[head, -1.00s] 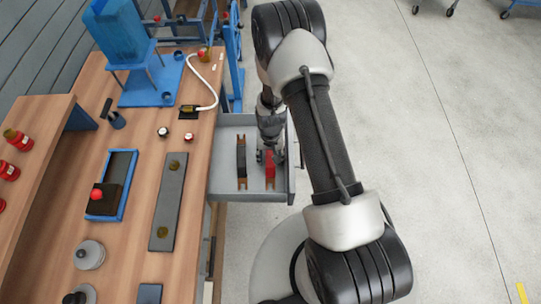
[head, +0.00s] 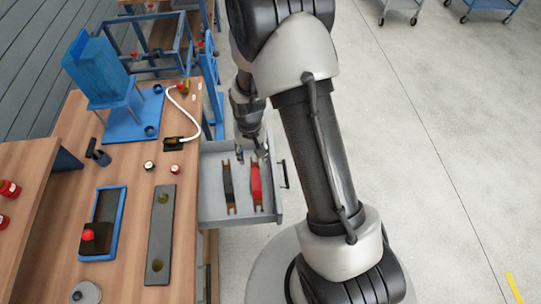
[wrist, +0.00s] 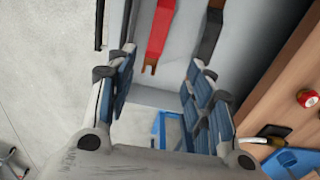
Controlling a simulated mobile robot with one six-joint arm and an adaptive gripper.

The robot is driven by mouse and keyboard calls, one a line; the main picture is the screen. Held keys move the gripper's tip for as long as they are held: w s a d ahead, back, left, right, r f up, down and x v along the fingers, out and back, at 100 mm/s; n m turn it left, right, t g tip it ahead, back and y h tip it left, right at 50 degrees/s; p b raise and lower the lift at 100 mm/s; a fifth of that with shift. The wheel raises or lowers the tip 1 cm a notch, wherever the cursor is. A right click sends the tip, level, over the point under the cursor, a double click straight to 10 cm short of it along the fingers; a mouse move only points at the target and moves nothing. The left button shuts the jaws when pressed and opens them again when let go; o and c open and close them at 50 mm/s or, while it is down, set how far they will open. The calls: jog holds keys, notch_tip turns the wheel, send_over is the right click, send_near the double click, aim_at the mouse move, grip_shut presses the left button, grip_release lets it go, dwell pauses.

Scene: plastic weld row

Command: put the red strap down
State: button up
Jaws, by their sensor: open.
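The red strap (head: 256,187) lies in the open grey drawer (head: 240,214), beside a dark strap (head: 228,188) on its left. My gripper (head: 252,156) is at the far end of the drawer, above and beyond the red strap's far end. In the wrist view the two fingers (wrist: 162,58) stand wide apart with nothing between them. The red strap (wrist: 159,38) shows past the fingertips there, apart from them, with the dark strap (wrist: 212,30) to its right. The head view partly hides my fingertips.
The wooden bench (head: 125,165) runs along the drawer's left, with a blue-framed tray (head: 118,220) and a long grey plate (head: 160,235) on it. A blue stand (head: 128,115) is at the back. Open floor (head: 430,190) lies to the right.

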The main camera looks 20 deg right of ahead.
jog(key=s+r+n+t, duration=0.1)
jog(key=s+r, duration=0.2)
jog(key=r, duration=0.8)
jog(key=s+r+t, duration=0.1)
jog(key=s+r, duration=0.2)
jog(key=r, duration=0.8)
jog(key=s+r+n+t, duration=0.1)
jog(key=s+r, duration=0.3)
jog(key=s, duration=0.4)
jog(key=s+a+r+n+t, duration=0.1)
jog(key=s+r, duration=0.4)
jog(key=s, duration=0.2)
jog(key=shift+s+r, duration=0.3)
jog(key=shift+s, duration=0.05)
